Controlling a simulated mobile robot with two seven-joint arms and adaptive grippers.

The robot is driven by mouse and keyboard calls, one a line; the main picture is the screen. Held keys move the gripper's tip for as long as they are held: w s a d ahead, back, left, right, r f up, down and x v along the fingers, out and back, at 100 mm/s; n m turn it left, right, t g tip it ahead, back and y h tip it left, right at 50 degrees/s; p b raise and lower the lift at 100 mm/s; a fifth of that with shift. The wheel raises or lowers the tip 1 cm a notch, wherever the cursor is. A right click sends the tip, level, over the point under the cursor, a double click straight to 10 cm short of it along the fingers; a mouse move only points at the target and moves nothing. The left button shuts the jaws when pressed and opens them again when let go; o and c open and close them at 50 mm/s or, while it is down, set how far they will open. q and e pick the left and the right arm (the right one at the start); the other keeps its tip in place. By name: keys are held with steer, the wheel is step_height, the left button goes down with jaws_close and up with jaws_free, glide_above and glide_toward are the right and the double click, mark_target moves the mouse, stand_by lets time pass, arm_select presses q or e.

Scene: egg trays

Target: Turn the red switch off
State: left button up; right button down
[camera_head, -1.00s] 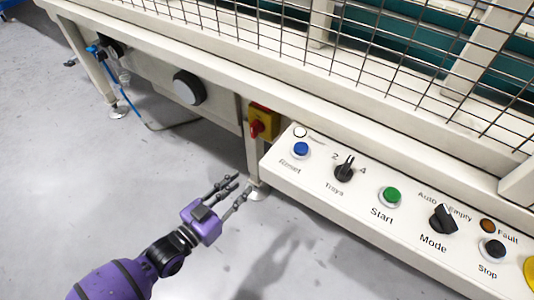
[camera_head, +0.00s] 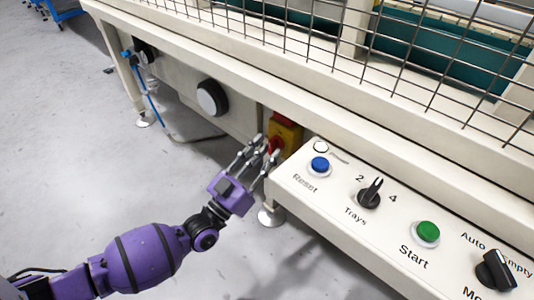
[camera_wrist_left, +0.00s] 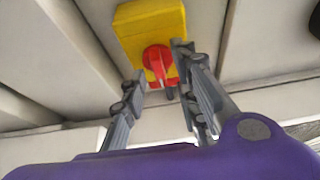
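The red switch (camera_head: 276,146) is a rotary knob on a yellow box (camera_head: 289,131) fixed to the machine's frame, left of the control panel. My purple left gripper (camera_head: 262,152) is at the switch, its fingers spread and partly covering it in the head view. In the left wrist view, the red switch (camera_wrist_left: 158,62) on the yellow box (camera_wrist_left: 150,20) shows between the open fingers (camera_wrist_left: 160,85) of my left gripper. I cannot tell whether the fingers touch the knob. My right gripper is out of view.
The control panel (camera_head: 330,207) projects right of the switch, with a blue Reset button (camera_head: 319,165), a black Trays selector (camera_head: 369,195) and a green Start button (camera_head: 427,232). A wire mesh guard (camera_head: 400,75) rises above. Open floor (camera_head: 60,180) lies left.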

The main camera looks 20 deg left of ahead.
arm_select(q)
steer(key=shift+w+d+r, duration=0.1)
steer(key=shift+w+r, duration=0.05)
steer(key=shift+w, duration=0.1)
jaws_close()
